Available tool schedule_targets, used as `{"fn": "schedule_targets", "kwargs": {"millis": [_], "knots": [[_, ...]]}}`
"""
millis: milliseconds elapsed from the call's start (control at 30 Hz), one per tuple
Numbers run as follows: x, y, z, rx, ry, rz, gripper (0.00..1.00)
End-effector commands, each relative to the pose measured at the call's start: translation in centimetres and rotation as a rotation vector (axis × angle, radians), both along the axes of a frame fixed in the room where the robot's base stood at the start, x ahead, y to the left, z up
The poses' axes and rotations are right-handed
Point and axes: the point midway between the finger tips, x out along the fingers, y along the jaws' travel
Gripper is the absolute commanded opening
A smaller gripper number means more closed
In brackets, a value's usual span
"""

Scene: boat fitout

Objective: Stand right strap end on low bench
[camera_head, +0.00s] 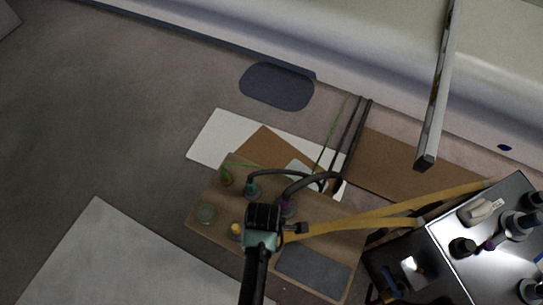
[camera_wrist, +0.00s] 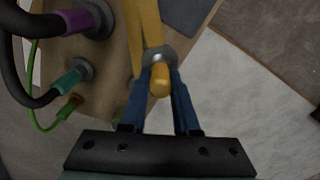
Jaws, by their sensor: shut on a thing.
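The yellow strap (camera_head: 360,222) runs from the dark-topped unit at the right to the low bench (camera_head: 340,240), passing behind my gripper. In the wrist view my gripper (camera_wrist: 160,72) has its blue fingers shut on the strap end (camera_wrist: 160,80), a yellow cylinder with a grey round flange. The strap's yellow bands (camera_wrist: 147,22) lead away from it toward the top. The strap end is over the bench top; I cannot tell whether its flange touches the wood. In the head view my dark arm hides the fingers and much of the bench middle.
On the bench stand a purple hose end (camera_head: 288,208), a teal one (camera_head: 252,191), a green one (camera_head: 226,177) and a glass jar (camera_head: 206,213). A grey pad (camera_head: 315,270) covers the bench's right front. A metal beam (camera_head: 436,95) hangs at upper right.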

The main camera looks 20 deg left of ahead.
Motion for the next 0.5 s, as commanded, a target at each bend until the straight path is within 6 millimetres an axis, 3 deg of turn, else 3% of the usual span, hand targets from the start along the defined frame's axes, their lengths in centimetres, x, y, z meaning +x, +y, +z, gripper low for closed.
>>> {"fn": "schedule_targets", "kwargs": {"millis": [33,100,333,500], "knots": [[0.0,0.0,-1.5,-0.001,0.002,-0.001,0.00],[0.0,0.0,-2.6,0.000,0.001,-0.002,0.00],[0.1,0.0,-4.3,0.000,0.000,-0.004,0.00],[0.1,0.0,-6.9,0.000,0.000,-0.005,0.00]]}}
